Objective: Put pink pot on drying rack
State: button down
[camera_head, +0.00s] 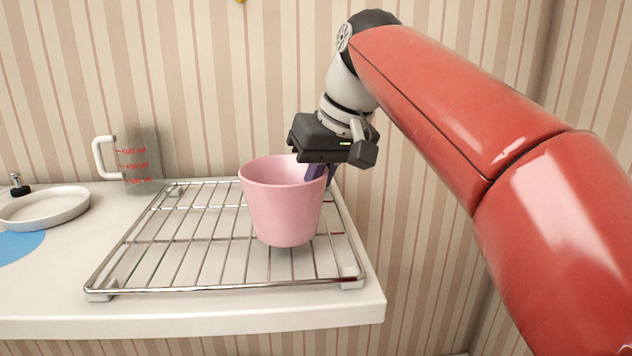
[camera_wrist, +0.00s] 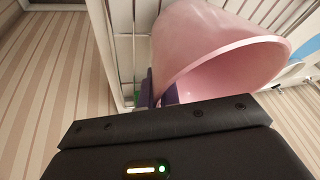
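The pink pot (camera_head: 281,212) is upright over the right part of the wire drying rack (camera_head: 185,250). I cannot tell for sure whether its base touches the wires. My gripper (camera_head: 322,172) is at the pot's right rim, with its dark fingers around the wall there, one of them inside the mouth. In the wrist view the pink pot (camera_wrist: 215,45) fills the upper right, and my gripper (camera_wrist: 155,92) appears shut on its rim. The fingertips are partly hidden by the pot's wall.
The rack stands on a white counter (camera_head: 200,318), near its right end. A clear measuring cup (camera_head: 143,160) stands behind the rack at left. A white dish (camera_head: 45,208) and a blue round mat (camera_head: 18,246) are farther left. The striped wall is close behind.

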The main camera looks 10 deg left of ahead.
jog(key=shift+f, duration=0.35)
jog(key=c, duration=1.6)
grip_release()
jog(key=shift+o, duration=0.2)
